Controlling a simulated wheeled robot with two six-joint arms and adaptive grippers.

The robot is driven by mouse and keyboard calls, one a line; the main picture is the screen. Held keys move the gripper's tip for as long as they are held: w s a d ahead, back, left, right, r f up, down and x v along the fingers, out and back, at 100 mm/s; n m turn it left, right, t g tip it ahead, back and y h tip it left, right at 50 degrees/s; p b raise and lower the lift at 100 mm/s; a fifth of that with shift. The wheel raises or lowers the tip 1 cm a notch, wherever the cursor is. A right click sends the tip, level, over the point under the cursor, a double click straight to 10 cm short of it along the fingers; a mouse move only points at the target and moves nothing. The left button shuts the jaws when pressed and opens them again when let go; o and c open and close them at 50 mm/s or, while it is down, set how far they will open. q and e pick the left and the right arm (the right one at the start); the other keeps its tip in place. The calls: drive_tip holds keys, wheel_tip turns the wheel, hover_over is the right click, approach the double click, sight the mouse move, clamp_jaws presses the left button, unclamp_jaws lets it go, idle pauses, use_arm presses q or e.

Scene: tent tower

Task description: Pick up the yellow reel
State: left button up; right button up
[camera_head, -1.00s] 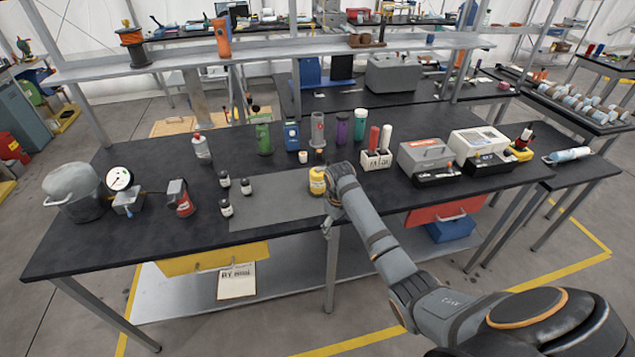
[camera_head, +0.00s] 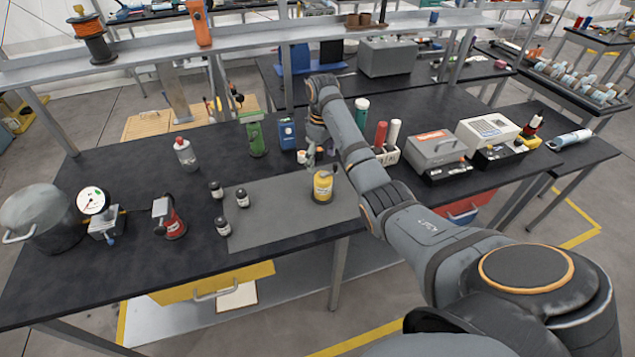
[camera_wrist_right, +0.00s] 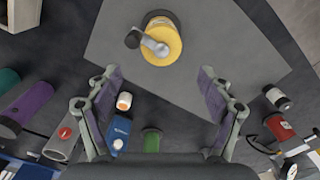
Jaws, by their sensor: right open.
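The yellow reel (camera_head: 322,187) stands on the grey mat (camera_head: 270,212) near the mat's right side, with a small dark fitting on top. In the right wrist view the reel (camera_wrist_right: 160,45) lies beyond the fingertips, roughly centred between them, with its crank-like grey handle toward the camera. My right gripper (camera_head: 318,155) is above and just behind the reel in the head view. In the right wrist view its fingers (camera_wrist_right: 157,85) are spread wide with nothing between them. The reel is apart from the fingers. My left gripper is in neither view.
A green container (camera_head: 255,135) and a blue one (camera_head: 287,134) stand behind. A rack with red and white tubes (camera_head: 386,150) is to the right.

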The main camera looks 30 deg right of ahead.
sight(323, 175)
drive_tip(key=f, duration=0.1)
drive_tip(key=s+f, duration=0.1)
drive_tip(key=f+p, duration=0.1)
drive_tip(key=shift+s+f, duration=0.2)
drive_tip(key=shift+s, duration=0.05)
drive_tip(key=shift+w+f, duration=0.15)
drive_tip(key=shift+f, duration=0.15)
drive_tip(key=shift+w+f, duration=0.15)
drive_tip(key=shift+f, duration=0.05)
wheel_tip(323, 175, down, 4)
drive_tip(key=shift+f+p, duration=0.25)
drive_tip(key=shift+p, duration=0.6)
drive_tip(key=shift+d+f, duration=0.1)
drive_tip(key=shift+f, duration=0.25)
drive_tip(key=c, duration=1.6)
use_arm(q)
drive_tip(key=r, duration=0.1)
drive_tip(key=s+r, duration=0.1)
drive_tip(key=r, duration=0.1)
use_arm(e)
clamp_jaws()
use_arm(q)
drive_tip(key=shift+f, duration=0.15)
use_arm(e)
drive_tip(key=shift+w+r, duration=0.1)
drive_tip(key=shift+r, duration=0.05)
